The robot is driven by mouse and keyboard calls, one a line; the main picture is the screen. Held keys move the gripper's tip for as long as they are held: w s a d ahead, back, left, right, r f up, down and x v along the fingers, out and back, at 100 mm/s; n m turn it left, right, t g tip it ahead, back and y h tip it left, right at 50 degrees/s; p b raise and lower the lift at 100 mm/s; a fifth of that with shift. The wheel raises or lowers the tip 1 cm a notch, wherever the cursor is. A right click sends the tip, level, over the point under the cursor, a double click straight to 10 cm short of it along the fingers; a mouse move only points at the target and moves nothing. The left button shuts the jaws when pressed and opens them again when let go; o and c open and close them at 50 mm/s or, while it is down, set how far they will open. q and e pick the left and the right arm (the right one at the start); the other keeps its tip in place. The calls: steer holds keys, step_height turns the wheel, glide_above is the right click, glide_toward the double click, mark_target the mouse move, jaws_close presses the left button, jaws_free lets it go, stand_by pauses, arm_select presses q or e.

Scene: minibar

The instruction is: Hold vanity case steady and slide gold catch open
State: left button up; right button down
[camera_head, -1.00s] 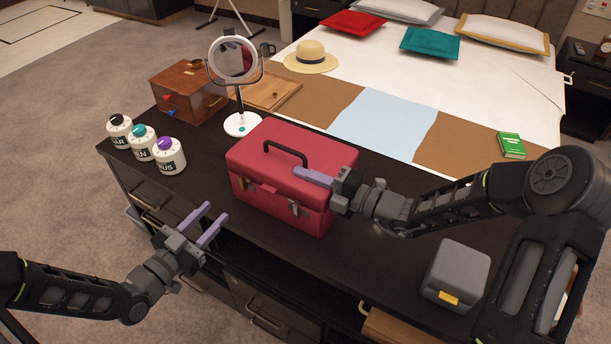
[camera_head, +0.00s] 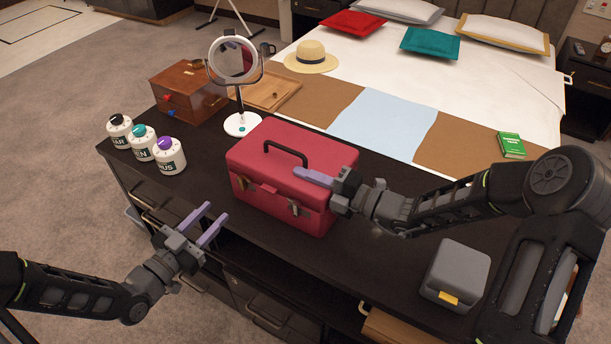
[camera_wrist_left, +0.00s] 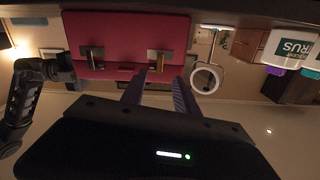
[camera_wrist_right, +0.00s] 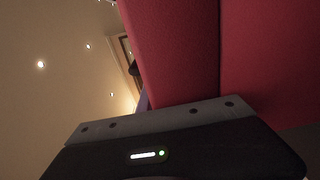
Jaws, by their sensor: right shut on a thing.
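The red vanity case (camera_head: 262,214) stands closed on the dark counter, its black handle (camera_head: 286,152) on the lid. Two metal catches are on its front, a left one (camera_head: 241,183) and a right one (camera_head: 295,208). In the left wrist view, which is upside down, the browner-gold catch (camera_wrist_left: 158,59) is on the picture's right and the other (camera_wrist_left: 93,55) on its left. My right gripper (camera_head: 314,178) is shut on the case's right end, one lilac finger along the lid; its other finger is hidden. My left gripper (camera_head: 216,218) is open and empty, in front of the case, apart from it.
Three labelled jars (camera_head: 143,144) stand on the counter's left. A round mirror (camera_head: 240,124), a wooden box (camera_head: 188,91) and a tray (camera_head: 280,94) are behind. A grey box (camera_head: 455,273) with a yellow latch stands front right.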

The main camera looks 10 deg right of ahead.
arm_select(q)
steer(key=shift+c, duration=0.2)
steer(key=shift+w+d, duration=0.1)
steer(key=shift+d, duration=0.15)
steer(key=c, duration=0.3)
steer(key=shift+d+m+g+h, duration=0.1)
steer(key=shift+m+g+h, duration=0.2)
steer(key=shift+m+h, duration=0.55)
steer(key=shift+c, duration=0.8)
steer(key=m, duration=0.3)
steer(key=m+g+h, duration=0.1)
steer(key=m, duration=0.2)
steer(key=shift+d+r, duration=0.15)
steer(key=shift+d, duration=0.05)
jaws_close()
steer(key=m+g, duration=0.1)
steer(key=m, duration=0.3)
steer(key=s+m+g+h, duration=0.1)
steer(key=m, duration=0.7)
steer(key=shift+s+d+g, duration=0.25)
steer(key=shift+s+g, duration=0.15)
